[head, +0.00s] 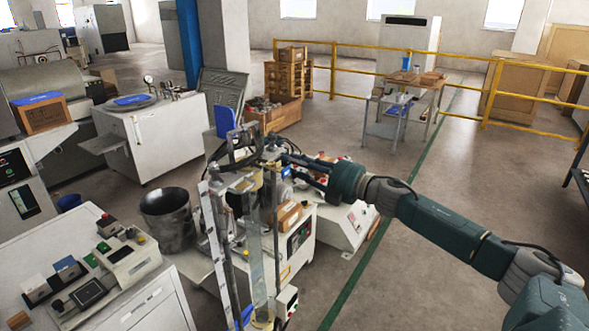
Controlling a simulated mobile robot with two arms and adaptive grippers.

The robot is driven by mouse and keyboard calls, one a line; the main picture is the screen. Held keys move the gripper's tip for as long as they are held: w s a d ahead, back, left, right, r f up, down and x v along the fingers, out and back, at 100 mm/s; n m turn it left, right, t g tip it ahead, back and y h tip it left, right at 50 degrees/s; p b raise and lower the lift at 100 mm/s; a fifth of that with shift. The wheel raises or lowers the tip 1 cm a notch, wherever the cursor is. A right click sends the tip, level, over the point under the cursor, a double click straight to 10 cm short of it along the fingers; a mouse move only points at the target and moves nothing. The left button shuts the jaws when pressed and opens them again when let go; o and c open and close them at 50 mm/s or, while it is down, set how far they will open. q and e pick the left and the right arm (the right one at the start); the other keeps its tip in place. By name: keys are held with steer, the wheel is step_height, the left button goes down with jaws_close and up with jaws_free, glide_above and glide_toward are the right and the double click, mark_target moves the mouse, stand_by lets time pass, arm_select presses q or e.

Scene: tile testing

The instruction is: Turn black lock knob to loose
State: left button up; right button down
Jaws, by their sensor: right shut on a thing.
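A tall test stand with metal uprights (255,255) stands in the middle of the head view. My right arm reaches in from the right, and my right gripper (285,160) is at the upper part of this stand. Its dark fingers point left and are shut at a small dark part there, which appears to be the black lock knob. The knob is too small and too covered by the fingers to make out its shape or how far it is turned. My left gripper is not in view.
A dark bucket (170,222) stands left of the stand. A white control console (110,280) is at the lower left. A white machine (145,135) stands behind. A yellow railing (350,68) runs across the back. The floor to the right is mostly clear.

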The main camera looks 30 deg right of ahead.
steer(key=shift+n+b, duration=0.3)
steer(key=shift+n, duration=0.3)
steer(key=c, duration=1.5)
jaws_free()
steer(key=shift+s, duration=0.1)
steer(key=shift+v, duration=5.95)
